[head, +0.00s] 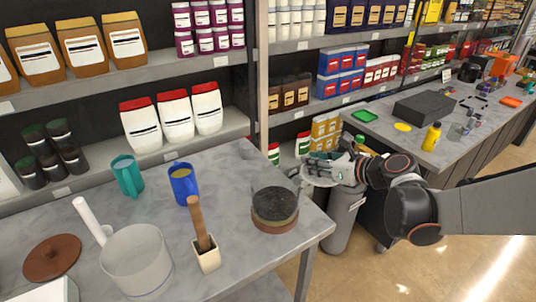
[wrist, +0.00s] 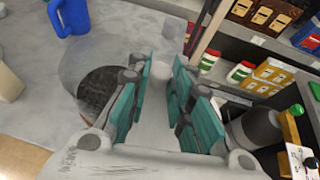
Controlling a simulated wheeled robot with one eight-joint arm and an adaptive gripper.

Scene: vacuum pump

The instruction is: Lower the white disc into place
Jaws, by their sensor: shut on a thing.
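My gripper (head: 335,168) is at the right of the near table, beyond the table's right edge. It is shut on a pale white disc (head: 316,176), which shows at its fingertips. Its teal finger pads also show in the wrist view (wrist: 160,95), with a pale grey piece between them; the disc's full outline is hard to make out there. A round dark-topped vessel (head: 275,205) with a reddish-brown base stands on the table to the left of the gripper. Its dark inside shows left of the fingers in the wrist view (wrist: 100,92). The disc is apart from the vessel.
On the near table (head: 240,270) stand a blue jug (head: 184,186), a teal mug (head: 127,176), a brush in a square holder (head: 206,258) and a pale pot (head: 136,262). Stocked shelves rise behind. A grey cylinder (head: 344,215) stands below, right of the table.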

